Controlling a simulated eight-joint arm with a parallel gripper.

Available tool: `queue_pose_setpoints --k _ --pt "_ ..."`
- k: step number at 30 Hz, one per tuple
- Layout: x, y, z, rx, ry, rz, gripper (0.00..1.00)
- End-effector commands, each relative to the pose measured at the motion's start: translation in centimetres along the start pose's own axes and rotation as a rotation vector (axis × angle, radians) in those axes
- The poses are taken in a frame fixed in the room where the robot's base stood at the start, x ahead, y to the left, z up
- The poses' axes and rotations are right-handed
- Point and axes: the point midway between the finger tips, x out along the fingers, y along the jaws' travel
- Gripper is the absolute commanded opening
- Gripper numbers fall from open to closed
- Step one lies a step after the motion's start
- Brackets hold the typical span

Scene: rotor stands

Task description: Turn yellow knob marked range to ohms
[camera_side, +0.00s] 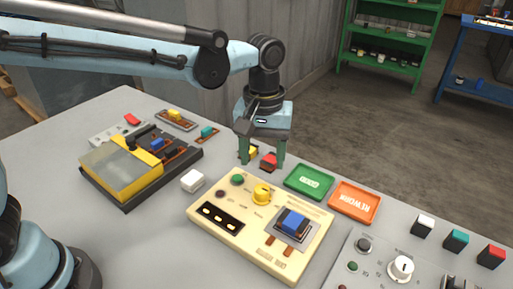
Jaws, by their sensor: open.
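The yellow knob (262,194) stands on the top of a cream test panel (232,233) in the middle of the table. Small dark markings surround the knob, but they are too small to read, so I cannot tell its setting. My gripper (262,160) points down behind the panel, above and beyond the knob in the picture. Its two green fingers are apart, and it does not touch the knob. A red block (269,161) and a yellow block (250,153) show around the fingers; they look to be on the table behind.
The panel also carries a green button (237,180) and a blue part in a socket (292,221). A green tray (309,181) and an orange tray (355,202) lie behind it. A white block (192,180) and a black-yellow case (138,167) are left; a grey panel (385,250) is right.

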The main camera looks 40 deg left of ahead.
Motion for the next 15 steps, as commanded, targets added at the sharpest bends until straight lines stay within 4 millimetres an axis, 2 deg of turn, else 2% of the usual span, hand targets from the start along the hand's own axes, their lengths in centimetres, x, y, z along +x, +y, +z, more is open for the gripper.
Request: queue_pose_setpoints --k 9,15 --pt "5.5 0.0 -0.1 0.000 0.001 0.001 0.61" --pt "7.8 0.0 -0.1 0.001 0.001 0.001 0.61"
